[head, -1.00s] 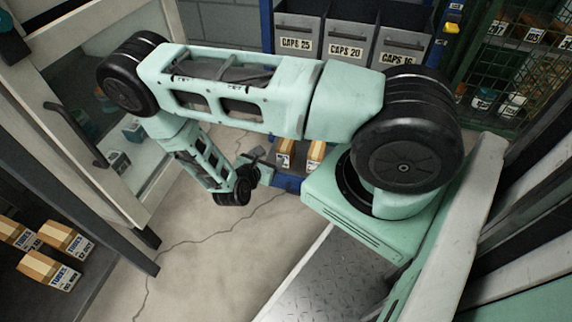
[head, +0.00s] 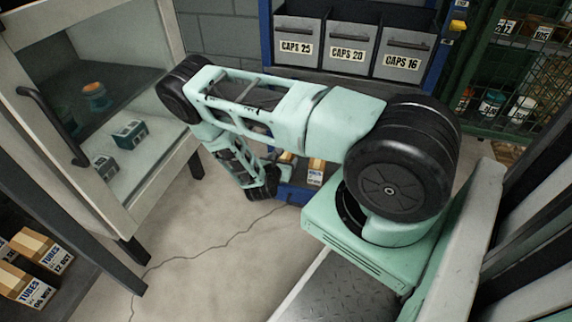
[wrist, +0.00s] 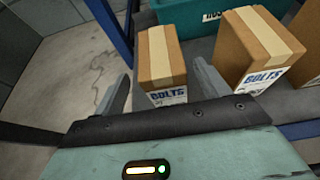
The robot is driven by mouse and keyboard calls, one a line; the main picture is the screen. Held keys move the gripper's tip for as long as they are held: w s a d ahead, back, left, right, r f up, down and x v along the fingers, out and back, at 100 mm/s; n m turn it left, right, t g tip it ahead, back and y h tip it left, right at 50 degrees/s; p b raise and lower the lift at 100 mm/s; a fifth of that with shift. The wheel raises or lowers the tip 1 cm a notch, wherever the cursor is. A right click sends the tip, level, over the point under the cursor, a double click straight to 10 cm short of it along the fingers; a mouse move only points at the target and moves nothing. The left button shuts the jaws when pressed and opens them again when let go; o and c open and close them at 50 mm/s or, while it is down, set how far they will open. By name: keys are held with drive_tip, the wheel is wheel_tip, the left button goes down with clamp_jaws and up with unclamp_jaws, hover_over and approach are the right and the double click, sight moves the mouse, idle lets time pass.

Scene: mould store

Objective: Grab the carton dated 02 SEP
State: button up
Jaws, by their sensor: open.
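In the wrist view a brown carton labelled BOLTS (wrist: 160,52) stands just ahead of my open gripper (wrist: 163,72), between the lines of its two fingers. Nothing is held. The lower part of its label is hidden behind the gripper body, so its date cannot be read. A second BOLTS carton (wrist: 252,45) stands to its right; its date is too small to read. In the head view one carton (head: 316,172) shows on the low blue shelf beyond my arm, and another is partly hidden by it. No 02 SEP date is legible.
A green bin (wrist: 190,18) stands behind the cartons. A blue shelf post (wrist: 108,25) rises left of the gripper. In the head view, TUBES cartons (head: 40,250) sit at far left, a glass-fronted cabinet (head: 100,110) at left, grey CAPS bins (head: 350,45) above.

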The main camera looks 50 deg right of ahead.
drive_tip(key=b+x, duration=0.3)
drive_tip(key=x, duration=0.1)
drive_tip(key=shift+d+f+b, duration=0.3)
drive_tip(key=shift+d, duration=0.05)
drive_tip(key=shift+w+d, duration=0.1)
drive_tip(key=shift+d, duration=0.15)
drive_tip(key=shift+r, duration=0.1)
drive_tip(key=c, duration=1.2)
